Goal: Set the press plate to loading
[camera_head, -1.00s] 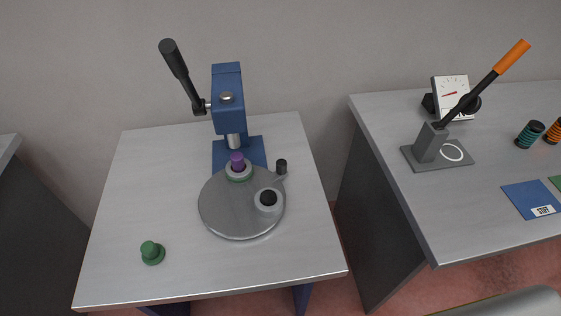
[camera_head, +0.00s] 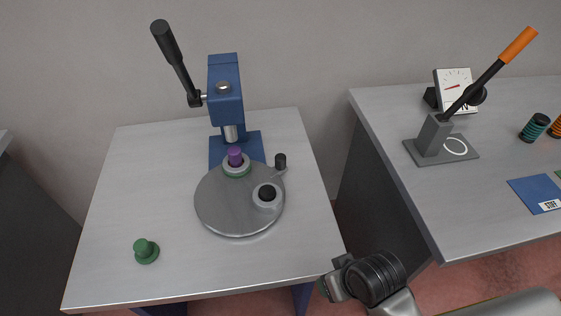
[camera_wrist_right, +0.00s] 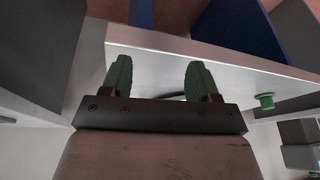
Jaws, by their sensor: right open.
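The round grey press plate (camera_head: 232,212) lies flat on the light table in front of the blue press (camera_head: 226,95). A short dark knob (camera_head: 280,162) stands on a tab at its right rear edge. A purple piece (camera_head: 235,156) sits in a grey and green seat on the plate, under the press ram. A second seat with a dark centre (camera_head: 267,194) is at the plate's front right. My right gripper (camera_head: 327,289) is beyond the table's front right corner, away from the plate. In the right wrist view its green fingers (camera_wrist_right: 158,80) are apart with nothing between them. My left gripper is out of view.
A green stepped piece (camera_head: 146,251) stands at the table's front left. The press lever (camera_head: 175,62) points up and left. A second table (camera_head: 420,195) on the right holds an orange-handled lever (camera_head: 517,46), a dial gauge (camera_head: 453,88) and a blue card (camera_head: 536,195).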

